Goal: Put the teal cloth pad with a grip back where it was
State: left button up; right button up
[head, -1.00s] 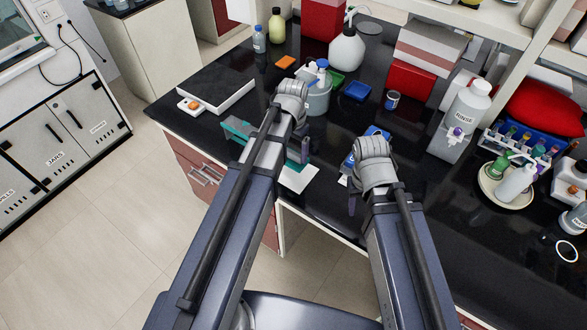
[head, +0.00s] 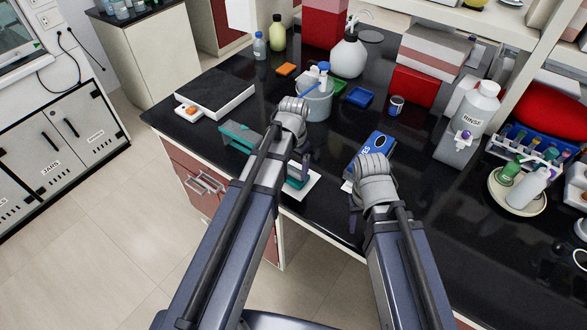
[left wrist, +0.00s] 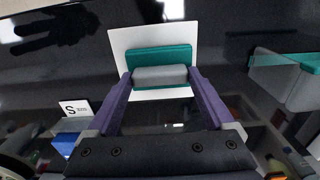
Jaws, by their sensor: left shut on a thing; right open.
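The teal cloth pad (left wrist: 158,57) has a grey grip block, held between the two purple fingers of my left gripper (left wrist: 160,76) in the left wrist view. The pad lies over a white square sheet (left wrist: 120,41); I cannot tell whether it touches it. In the head view, a teal edge of the pad (head: 297,182) shows beside my left gripper (head: 304,168), over the white sheet (head: 307,188) near the bench's front edge. My arm hides the rest. My right gripper (head: 354,212) is open near the front edge, right of the sheet.
A blue box (head: 368,150) lies just behind my right gripper. A grey bucket (head: 315,102) with bottles stands behind my left gripper.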

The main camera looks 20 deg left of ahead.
aim_at(293, 169)
pick_arm(q)
jog(key=shift+f, duration=0.15)
pick_arm(e)
jog(key=shift+f, duration=0.15)
pick_arm(q)
jog(key=o, duration=0.9)
notch_tip(293, 169, up, 12)
jog(key=r+p, duration=0.1)
jog(key=p, duration=1.1)
jog(key=shift+y, duration=0.6)
jog(key=s+d, duration=0.3)
jog(key=s, duration=0.1)
jog(key=s+d, duration=0.4)
jog(key=s, duration=0.1)
jog(key=s+d, duration=0.3)
jog(key=s, duration=0.2)
jog(key=shift+s+d+f, duration=0.15)
jog(key=shift+d+f, duration=0.1)
pick_arm(e)
notch_tip(293, 169, up, 12)
